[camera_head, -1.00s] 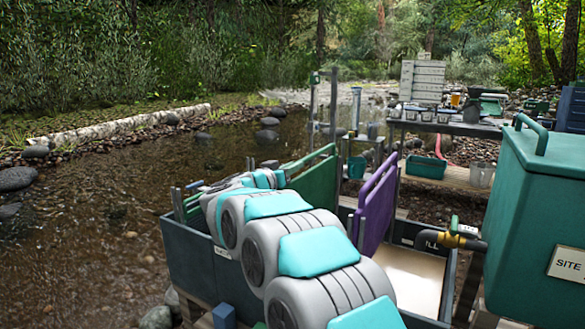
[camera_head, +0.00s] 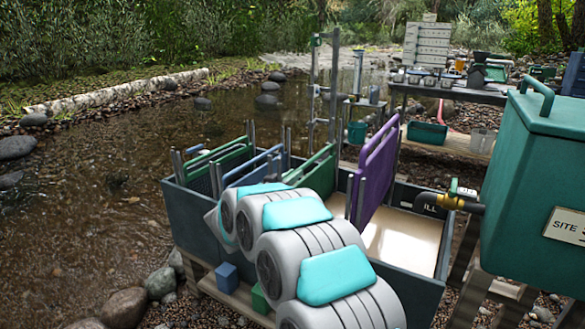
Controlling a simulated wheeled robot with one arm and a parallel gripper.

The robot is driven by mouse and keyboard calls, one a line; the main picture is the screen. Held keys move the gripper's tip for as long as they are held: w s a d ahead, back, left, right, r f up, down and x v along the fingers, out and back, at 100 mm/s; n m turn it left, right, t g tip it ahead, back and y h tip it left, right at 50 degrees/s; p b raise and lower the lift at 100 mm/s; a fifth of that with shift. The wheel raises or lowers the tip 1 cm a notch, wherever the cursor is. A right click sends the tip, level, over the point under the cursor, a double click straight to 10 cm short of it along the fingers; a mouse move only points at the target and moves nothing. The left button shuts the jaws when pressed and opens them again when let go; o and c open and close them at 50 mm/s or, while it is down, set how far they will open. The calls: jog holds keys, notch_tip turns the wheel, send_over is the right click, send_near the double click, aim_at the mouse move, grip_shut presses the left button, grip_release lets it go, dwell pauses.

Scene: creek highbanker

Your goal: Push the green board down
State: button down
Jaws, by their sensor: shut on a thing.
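A green board (camera_head: 318,167) stands in its slot across the dark trough (camera_head: 195,222), left of a tall purple board (camera_head: 374,175). Its top rail sits low, well below the purple board's top, and my arm hides its near end. A second green board (camera_head: 222,160) stands at the trough's far left end, with a blue board (camera_head: 252,172) between the two green ones. My grey and teal arm crosses in front of the trough from the lower right. My gripper is hidden behind the arm, so its jaws and anything in them do not show.
A green tank (camera_head: 530,190) with a brass valve (camera_head: 443,200) stands at the right. A small blue block (camera_head: 227,275) and a green block (camera_head: 260,298) sit on the ledge before the trough. A cluttered table (camera_head: 465,95) stands behind. Creek water and rocks lie left.

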jog(key=shift+r, duration=0.1)
jog(key=c, duration=0.8)
grip_release()
jog(key=shift+d, duration=0.1)
jog(key=v, duration=0.8)
jog(key=shift+w, duration=0.1)
dwell(0.5)
